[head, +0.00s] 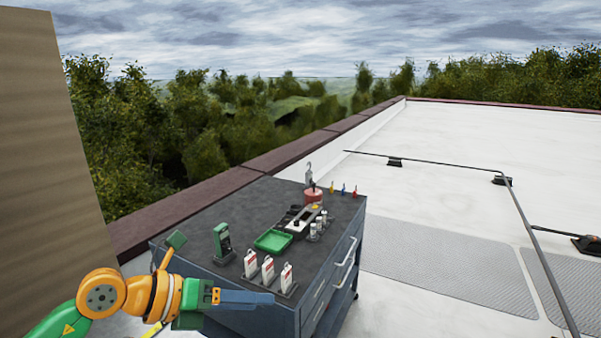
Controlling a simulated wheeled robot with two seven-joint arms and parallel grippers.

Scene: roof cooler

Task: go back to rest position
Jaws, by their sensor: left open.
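My left gripper (245,297) is at the lower left of the head view, on the near side of the tool cart (215,196). It is open and I see nothing held in it. Its arm comes in from the lower left corner in green and orange. The gripper covers part of the cart's near side. My right gripper is not in view.
On the cart top stand several white-and-red packs (268,271), a green tray (273,241), a green handheld meter (222,241) and a red container (313,195). A wooden panel (45,150) rises at the left. Grey mats (440,265) and a conductor rod (530,235) lie right.

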